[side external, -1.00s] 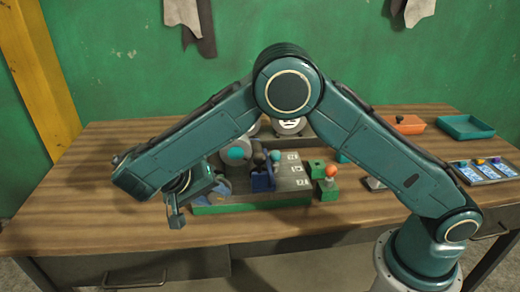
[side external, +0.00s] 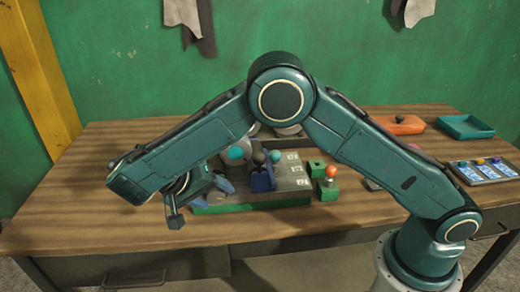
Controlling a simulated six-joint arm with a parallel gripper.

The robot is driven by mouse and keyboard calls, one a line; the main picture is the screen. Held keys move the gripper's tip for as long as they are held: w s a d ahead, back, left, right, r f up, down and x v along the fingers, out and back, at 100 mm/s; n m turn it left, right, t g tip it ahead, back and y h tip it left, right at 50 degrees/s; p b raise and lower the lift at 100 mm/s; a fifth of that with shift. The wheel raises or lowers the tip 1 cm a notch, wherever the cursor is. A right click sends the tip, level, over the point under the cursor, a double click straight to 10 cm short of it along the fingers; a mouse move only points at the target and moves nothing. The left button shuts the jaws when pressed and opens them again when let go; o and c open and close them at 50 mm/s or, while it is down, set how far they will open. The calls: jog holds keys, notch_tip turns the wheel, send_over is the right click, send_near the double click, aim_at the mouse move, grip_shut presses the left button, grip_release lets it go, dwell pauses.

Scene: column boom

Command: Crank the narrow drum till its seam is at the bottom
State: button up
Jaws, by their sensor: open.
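On the workbench stands a device on a green-edged grey base (side external: 255,206). A pale grey rounded part with a teal round face (side external: 236,154) shows just under my forearm; it may be a drum, but I cannot make out a seam or tell which drum is narrow. A blue bracket (side external: 262,180) with dark and teal ball knobs stands in front of it. My gripper (side external: 192,208) is open at the left end of the base, above the bench's front part. I see no contact with a crank; my arm hides much of the device.
A green block with an orange ball knob (side external: 331,172) stands right of the base. An orange tray (side external: 398,125), a teal tray (side external: 466,127) and a panel with several coloured knobs (side external: 483,170) lie at the right. The bench's left side (side external: 60,190) is clear.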

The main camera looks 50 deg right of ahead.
jog(key=shift+s+d+m+t+y, duration=0.15)
jog(key=shift+m+t+y, duration=0.15)
jog(key=shift+t+y, duration=0.65)
jog(key=shift+r+t+y, duration=0.1)
jog(key=shift+t+y, duration=0.25)
jog(key=shift+y, duration=0.2)
jog(key=shift+s+d+m+t+y, duration=0.1)
jog(key=shift+m+t+y, duration=0.15)
jog(key=shift+t+y, duration=0.3)
jog(key=shift+s+d+m+t+y, duration=0.1)
jog(key=shift+m+t+y, duration=0.15)
jog(key=shift+t+y, duration=0.3)
jog(key=v, duration=1.4)
jog(key=s+d+r+n+y, duration=0.1)
jog(key=s+d+r+n, duration=0.2)
jog(key=s+d, duration=0.4)
jog(key=s+d+r+n+t+y, duration=0.1)
jog(key=s+d+r+n, duration=0.1)
jog(key=s+d, duration=0.5)
jog(key=shift+s+d+r+n+y, duration=0.3)
jog(key=shift+d+r+n, duration=0.1)
jog(key=shift+d+n, duration=0.6)
jog(key=shift+d, duration=0.1)
